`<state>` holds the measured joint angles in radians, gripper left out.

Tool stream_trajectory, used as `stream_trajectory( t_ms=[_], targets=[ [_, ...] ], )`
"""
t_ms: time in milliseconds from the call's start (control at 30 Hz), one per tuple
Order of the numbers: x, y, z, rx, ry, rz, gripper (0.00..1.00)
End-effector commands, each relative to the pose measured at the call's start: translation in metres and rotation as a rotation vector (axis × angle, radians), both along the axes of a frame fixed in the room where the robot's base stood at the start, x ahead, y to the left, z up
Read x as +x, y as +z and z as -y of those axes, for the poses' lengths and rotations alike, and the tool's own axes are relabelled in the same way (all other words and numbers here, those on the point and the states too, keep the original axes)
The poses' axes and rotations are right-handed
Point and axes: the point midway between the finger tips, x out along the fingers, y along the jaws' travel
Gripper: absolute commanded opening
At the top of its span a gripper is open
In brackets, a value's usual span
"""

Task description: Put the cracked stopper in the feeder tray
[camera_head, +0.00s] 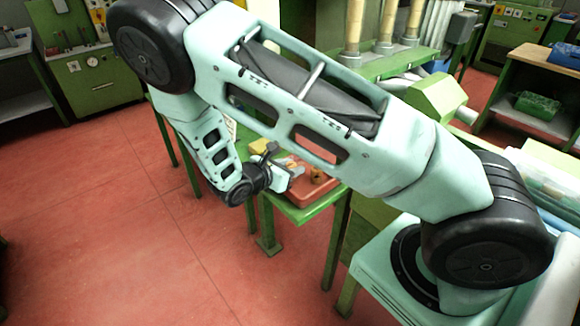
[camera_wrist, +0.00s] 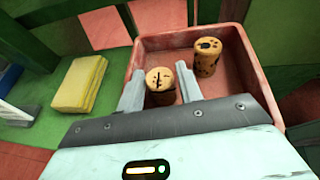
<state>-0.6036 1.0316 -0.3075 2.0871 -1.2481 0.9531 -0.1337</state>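In the wrist view, a cork stopper (camera_wrist: 160,79) with dark crack-like lines across its top is between my gripper's fingers (camera_wrist: 160,80). The fingers are set apart on its left and right; I cannot tell whether they touch it or whether it is lifted. A second cork stopper (camera_wrist: 208,56), with dark blotches, stands apart to the right in a red tray (camera_wrist: 262,82). In the head view, my gripper (camera_head: 285,172) is over the left part of the red tray (camera_head: 312,196), and my arm hides part of the scene. No label marks the tray as the feeder tray.
The tray stands on a green table (camera_head: 300,213). A yellow block (camera_wrist: 79,83) lies left of the tray on green. Green machines and a bench (camera_head: 530,112) stand behind. Open red floor (camera_head: 110,220) lies to the left.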

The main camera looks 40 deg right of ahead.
Motion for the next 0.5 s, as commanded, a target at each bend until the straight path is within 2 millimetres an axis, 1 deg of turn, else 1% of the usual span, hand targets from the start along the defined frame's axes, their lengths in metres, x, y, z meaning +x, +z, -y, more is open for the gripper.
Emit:
stream_trajectory(
  t_ms=[167,267,367,500],
  targets=[
    [0.000,0.001,0.000,0.000,0.000,0.000,0.36],
    [0.000,0.006,0.000,0.000,0.000,0.001,0.36],
    [-0.001,0.007,-0.012,0.003,0.003,0.003,0.36],
    [-0.006,0.016,-0.037,0.004,0.004,0.004,0.36]
  ],
)
